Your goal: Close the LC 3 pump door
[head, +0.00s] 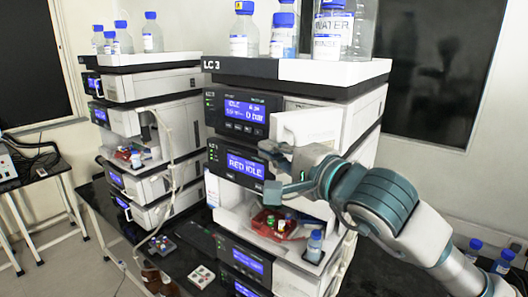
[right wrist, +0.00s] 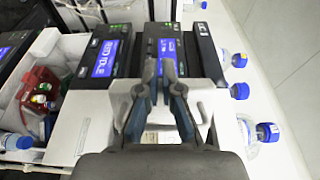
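The LC 3 stack stands at the centre of the head view, with its name on the top tray (head: 240,66). Its upper module is the pump (head: 244,112), with a lit blue display reading IDLE and bar. A white door panel (head: 303,127) stands out from the front, to the right of that display, and looks open. My right gripper (head: 270,168) is in front of the stack, just below and left of the panel. Its fingers are apart with nothing seen between them; they also show in the right wrist view (right wrist: 159,68). Contact with the door cannot be told. My left gripper is not in view.
Blue-capped bottles (head: 243,30) stand on the top tray. Below, an open bay holds a red tray (head: 275,224) with vials and a small bottle (head: 314,245). Another stack (head: 150,130) stands at left. More bottles (head: 503,262) are at lower right.

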